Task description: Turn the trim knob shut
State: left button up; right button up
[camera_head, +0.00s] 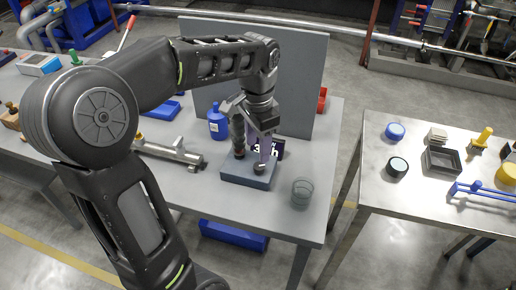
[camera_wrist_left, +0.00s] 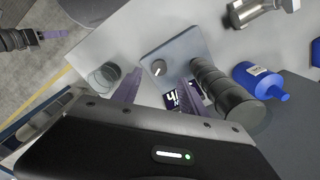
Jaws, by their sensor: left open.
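The trim knob (camera_wrist_left: 159,68) is a small dark round knob with a white pointer mark, on a flat grey block (camera_wrist_left: 185,45). In the head view the knob (camera_head: 259,168) sits at the right of the block (camera_head: 235,174). A dark display (camera_wrist_left: 172,99) with white characters, partly hidden, stands behind the block. My left gripper (camera_head: 257,155) is open just above the knob. In the left wrist view its purple fingers (camera_wrist_left: 162,80) are apart, one toward each side of the knob; I cannot tell whether they touch it. My right gripper (camera_wrist_left: 52,35) shows at the upper left, away from the block.
A dark ribbed column (camera_head: 237,130) stands close to the left finger. A blue bottle (camera_head: 217,122) and metal pipe fitting (camera_head: 170,150) are left of the block. A clear glass cup (camera_head: 302,192) is to its right. A grey panel (camera_head: 305,75) rises behind. A second table (camera_head: 400,205) stands right.

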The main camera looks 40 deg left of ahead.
aim_at(259, 166)
pick_arm(q)
jog(key=n+b, duration=0.2)
jog(key=n, duration=0.3)
jog(key=shift+w+f, duration=0.15)
jog(key=n+b, duration=0.1)
jog(key=n, duration=0.4)
jog(key=shift+b, duration=0.35)
jog(key=n, duration=0.2)
jog(key=n+b, duration=0.1)
jog(key=n, duration=0.1)
jog(key=shift+r+n, duration=0.2)
jog(key=shift+n, duration=0.1)
jog(key=n, duration=0.3)
jog(key=shift+r+b, duration=0.25)
jog(key=shift+b, duration=0.1)
jog(key=shift+f, duration=3.9)
jog(key=shift+c, duration=0.3)
grip_shut()
